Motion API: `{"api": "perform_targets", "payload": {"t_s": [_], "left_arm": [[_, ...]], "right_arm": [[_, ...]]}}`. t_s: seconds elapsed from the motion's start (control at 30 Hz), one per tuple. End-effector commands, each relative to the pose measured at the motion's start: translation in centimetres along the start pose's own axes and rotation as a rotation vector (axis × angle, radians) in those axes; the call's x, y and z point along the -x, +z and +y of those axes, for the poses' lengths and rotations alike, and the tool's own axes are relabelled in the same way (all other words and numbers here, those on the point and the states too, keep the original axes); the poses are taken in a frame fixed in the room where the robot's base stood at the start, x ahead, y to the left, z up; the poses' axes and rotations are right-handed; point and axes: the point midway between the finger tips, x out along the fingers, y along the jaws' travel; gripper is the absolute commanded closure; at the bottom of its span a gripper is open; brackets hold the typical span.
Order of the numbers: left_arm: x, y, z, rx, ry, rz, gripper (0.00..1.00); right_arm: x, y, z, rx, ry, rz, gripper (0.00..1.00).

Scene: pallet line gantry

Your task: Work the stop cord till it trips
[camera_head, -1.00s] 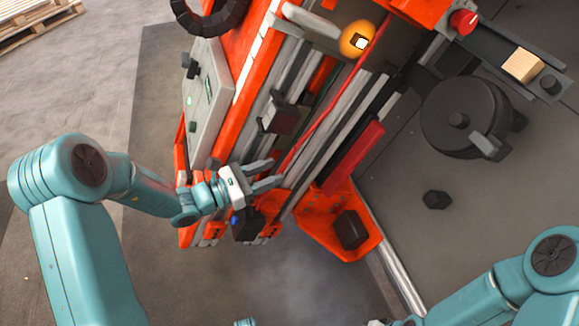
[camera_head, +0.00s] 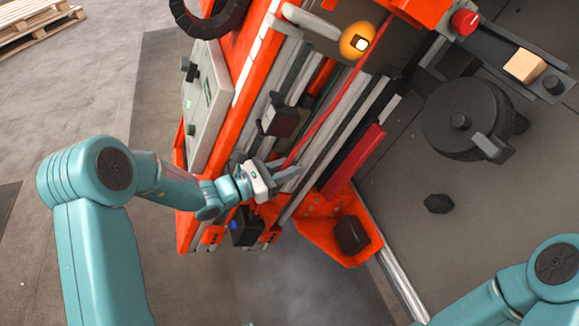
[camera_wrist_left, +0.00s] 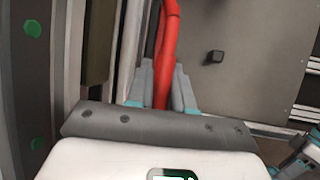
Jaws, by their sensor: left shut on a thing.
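The red stop cord (camera_head: 321,119) runs slantwise down the orange and grey gantry, from near a glowing amber lamp (camera_head: 356,42) to my left gripper (camera_head: 284,171). The left gripper is shut on the cord near its lower visible end. In the left wrist view the red cord (camera_wrist_left: 168,45) passes down between the grey fingers, which close on it from both sides. The part of the cord below the fingers is hidden. My right arm shows at the lower right of the head view, but its gripper is out of frame.
A red button (camera_head: 464,21) sits at the upper right, near a shelf with a wooden block (camera_head: 524,66). A round black drum (camera_head: 465,118) stands to the right. A grey panel (camera_head: 206,98) is left of the cord. An orange bracket (camera_head: 325,240) lies below the gripper.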

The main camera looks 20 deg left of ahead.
Motion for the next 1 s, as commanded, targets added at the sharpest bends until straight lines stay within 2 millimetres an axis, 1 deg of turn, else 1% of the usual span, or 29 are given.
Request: {"api": "perform_targets", "payload": {"t_s": [0.13,0.2,0.3,0.4,0.63,0.67,0.7,0.73,1.0], "left_arm": [[2.0,1.5,0.6,0.000,0.003,0.001,1.00],[3.2,2.0,0.9,0.000,0.003,0.002,1.00],[4.3,2.5,1.1,0.000,0.002,0.001,1.00],[4.7,2.5,1.1,0.001,0.001,0.000,1.00],[4.8,2.5,1.1,0.000,0.002,-0.001,1.00],[4.8,2.5,1.1,0.000,0.002,-0.001,0.72],[4.8,2.5,1.2,0.000,0.003,-0.001,0.59],[4.8,2.5,1.2,0.000,0.003,0.000,0.58],[4.7,2.4,1.1,0.000,0.001,0.000,0.58]], "right_arm": [[1.3,0.3,-0.6,0.006,-0.001,-0.007,0.57],[1.8,0.4,-0.9,0.011,-0.001,-0.010,0.57],[2.1,0.6,-1.1,0.015,-0.002,-0.014,0.57],[2.1,0.6,-1.1,0.016,-0.002,-0.015,0.57],[2.0,0.6,-1.1,0.016,-0.002,-0.015,0.57],[2.0,0.6,-1.1,0.016,-0.002,-0.015,0.57],[2.0,0.6,-1.1,0.015,-0.002,-0.015,0.57],[2.0,0.6,-1.1,0.015,-0.002,-0.015,0.57],[2.0,0.6,-1.1,0.015,-0.002,-0.015,0.57]]}}
